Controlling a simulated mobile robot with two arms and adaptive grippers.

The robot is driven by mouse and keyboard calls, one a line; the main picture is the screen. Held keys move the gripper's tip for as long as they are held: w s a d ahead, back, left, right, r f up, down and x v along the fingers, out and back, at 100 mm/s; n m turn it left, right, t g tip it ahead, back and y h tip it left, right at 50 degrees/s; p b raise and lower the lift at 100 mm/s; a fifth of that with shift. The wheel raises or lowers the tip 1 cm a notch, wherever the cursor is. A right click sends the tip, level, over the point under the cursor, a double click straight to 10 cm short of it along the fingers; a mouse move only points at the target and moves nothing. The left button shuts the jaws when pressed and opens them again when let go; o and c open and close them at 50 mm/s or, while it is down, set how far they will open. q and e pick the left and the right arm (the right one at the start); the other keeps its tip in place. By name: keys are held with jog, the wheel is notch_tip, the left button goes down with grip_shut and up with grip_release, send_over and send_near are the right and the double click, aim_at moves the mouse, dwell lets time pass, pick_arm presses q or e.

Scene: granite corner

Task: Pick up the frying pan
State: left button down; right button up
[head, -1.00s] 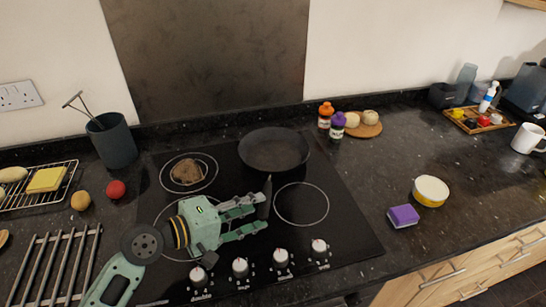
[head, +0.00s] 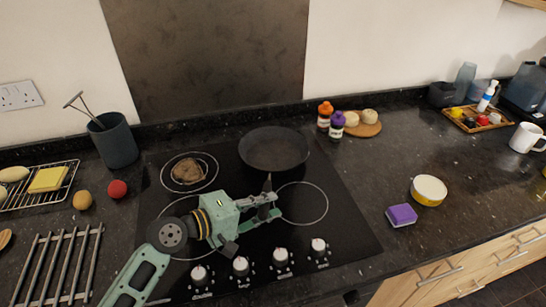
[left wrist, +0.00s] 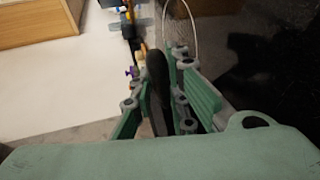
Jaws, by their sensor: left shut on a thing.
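The dark frying pan (head: 274,150) sits on the back right of the black cooktop, its handle pointing toward the front. In the left wrist view the dark handle (left wrist: 158,88) runs between the two green fingers. The lower part of the handle is partly hidden by the fingers. The pan looks level and at the cooktop; I cannot tell any gap under it. My right gripper is not in view.
A brown food piece (head: 188,171) lies on the back left burner. An orange-capped bottle (head: 325,115) and a purple-capped bottle (head: 337,126) stand right of the pan. A purple sponge (head: 402,215) and a yellow bowl (head: 429,190) are farther right. Knobs (head: 240,266) line the cooktop front.

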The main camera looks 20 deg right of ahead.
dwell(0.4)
pick_arm(q)
jog(key=shift+w+r, duration=0.1)
jog(key=shift+r, duration=0.1)
